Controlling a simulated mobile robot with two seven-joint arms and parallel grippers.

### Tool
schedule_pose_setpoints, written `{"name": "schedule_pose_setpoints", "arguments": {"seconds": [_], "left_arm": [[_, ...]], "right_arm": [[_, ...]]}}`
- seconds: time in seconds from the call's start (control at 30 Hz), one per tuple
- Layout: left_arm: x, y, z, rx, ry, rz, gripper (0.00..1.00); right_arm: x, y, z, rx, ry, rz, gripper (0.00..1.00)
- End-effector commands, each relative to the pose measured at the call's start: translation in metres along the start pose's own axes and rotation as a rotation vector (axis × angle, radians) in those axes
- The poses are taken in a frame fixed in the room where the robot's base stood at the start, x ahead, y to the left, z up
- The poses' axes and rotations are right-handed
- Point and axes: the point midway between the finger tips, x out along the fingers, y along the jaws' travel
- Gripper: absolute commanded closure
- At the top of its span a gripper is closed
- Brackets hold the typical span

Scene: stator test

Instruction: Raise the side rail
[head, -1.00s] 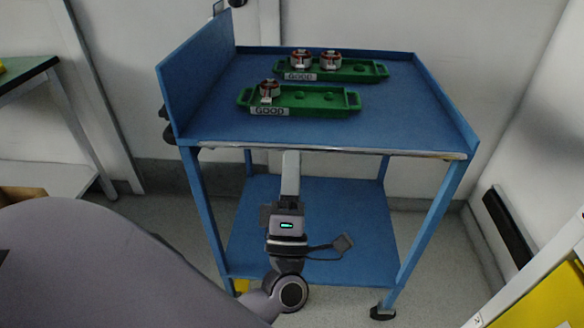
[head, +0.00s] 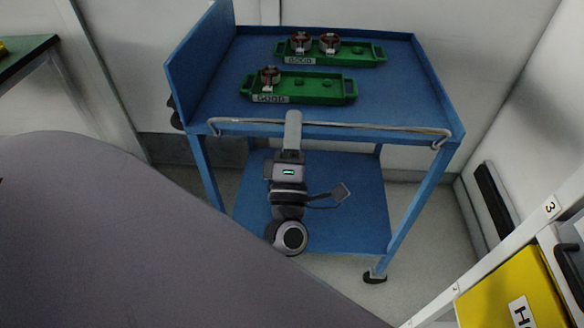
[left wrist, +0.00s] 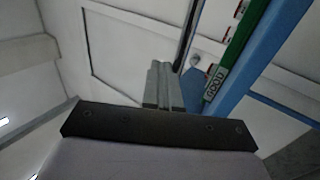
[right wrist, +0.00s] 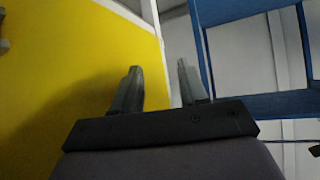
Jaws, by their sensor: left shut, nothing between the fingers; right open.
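The side rail (head: 370,129) is a thin silver bar with bent ends along the front edge of the blue cart (head: 395,105). It runs close to the level of the cart's top edge. My left gripper (head: 293,115) is shut and empty, with its fingertips at the rail, left of its middle. The fingertips overlap the rail in the picture; I cannot tell whether they touch it. The shut fingers also show in the left wrist view (left wrist: 164,85). My right gripper (right wrist: 160,88) is open and empty in the right wrist view, beside a yellow surface, away from the rail.
Two green trays (head: 345,88) with copper-coloured motor parts and GOOD labels stand on the cart top. A tall blue panel (head: 205,60) closes its left side. A rack with a yellow bin (head: 505,290) stands at lower right. A green-topped table (head: 25,55) is at far left.

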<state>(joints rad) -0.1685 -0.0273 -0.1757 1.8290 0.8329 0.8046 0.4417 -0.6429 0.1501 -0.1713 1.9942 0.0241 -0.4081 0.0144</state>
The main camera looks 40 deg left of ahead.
Motion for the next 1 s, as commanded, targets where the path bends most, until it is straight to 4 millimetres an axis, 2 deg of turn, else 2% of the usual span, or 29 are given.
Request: {"name": "schedule_pose_setpoints", "arguments": {"seconds": [0.23, 1.0], "left_arm": [[0.0115, 0.0001, 0.0000, 0.000, 0.000, 0.001, 1.00], [0.0115, -0.0003, 0.0000, 0.000, 0.000, 0.001, 1.00]], "right_arm": [[-0.0018, 0.0006, -0.0012, 0.007, 0.002, 0.006, 0.57], [-0.0024, -0.0011, -0.0026, 0.002, 0.003, 0.001, 0.57]]}}
